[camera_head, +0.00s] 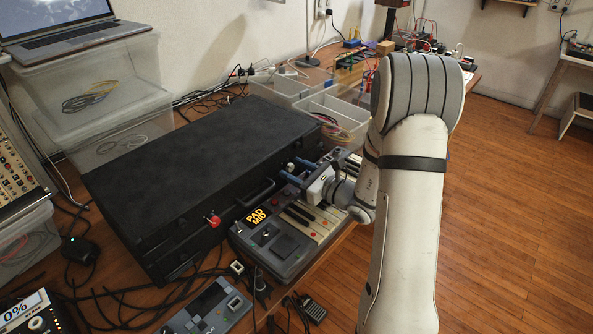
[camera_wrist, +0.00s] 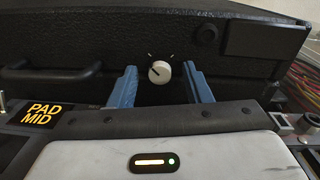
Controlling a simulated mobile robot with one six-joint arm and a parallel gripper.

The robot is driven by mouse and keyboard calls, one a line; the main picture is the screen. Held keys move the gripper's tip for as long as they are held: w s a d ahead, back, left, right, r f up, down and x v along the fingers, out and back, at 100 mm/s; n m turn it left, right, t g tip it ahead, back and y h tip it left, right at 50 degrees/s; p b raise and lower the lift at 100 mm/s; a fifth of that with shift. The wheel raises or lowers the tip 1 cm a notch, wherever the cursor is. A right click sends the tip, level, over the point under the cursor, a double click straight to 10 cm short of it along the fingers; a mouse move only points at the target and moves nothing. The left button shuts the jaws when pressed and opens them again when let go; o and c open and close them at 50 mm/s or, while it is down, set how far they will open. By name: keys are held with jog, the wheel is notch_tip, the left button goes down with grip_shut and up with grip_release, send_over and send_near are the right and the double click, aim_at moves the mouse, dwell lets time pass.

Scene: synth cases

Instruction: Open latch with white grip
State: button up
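A black case (camera_head: 200,180) lies on the desk; its front face fills the upper part of the wrist view (camera_wrist: 240,85). A round latch with a white grip (camera_wrist: 159,72) sits on that face, with a dark pointer mark and small tick marks around it. My gripper (camera_wrist: 160,86) has two blue fingers, open, one on each side of the white grip with gaps between. In the head view my gripper (camera_head: 292,171) is at the case's front, and the white grip is too small to make out. A red-grip latch (camera_head: 213,220) is farther left on the case.
A keyboard with a PAD MID display (camera_head: 257,216) lies right in front of the case, below my gripper. A black carry handle (camera_wrist: 50,73) is left of the white grip. Clear bins (camera_head: 335,112) stand behind. Cables and a small device (camera_head: 208,310) lie at the front left.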

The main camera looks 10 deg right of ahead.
jog(key=v, duration=0.7)
jog(key=shift+s+d, duration=0.25)
jog(key=shift+s, duration=0.1)
jog(key=s+a+r+n+g+p, duration=0.3)
jog(key=s+a+r+n+g, duration=0.2)
jog(key=s+a+n+g, duration=0.25)
jog(key=s+a+r+n+g+p, duration=0.35)
jog(key=s+a+n+g, duration=0.25)
jog(key=s+n, duration=0.2)
jog(key=s+d+r+n+t+h+p, duration=0.2)
jog(key=s+d+r+n+h+p, duration=0.2)
jog(key=n+h, duration=0.7)
jog(key=s+d+r, duration=0.2)
jog(key=d+r, duration=0.2)
jog(key=r, duration=0.1)
jog(key=shift+s, duration=0.35)
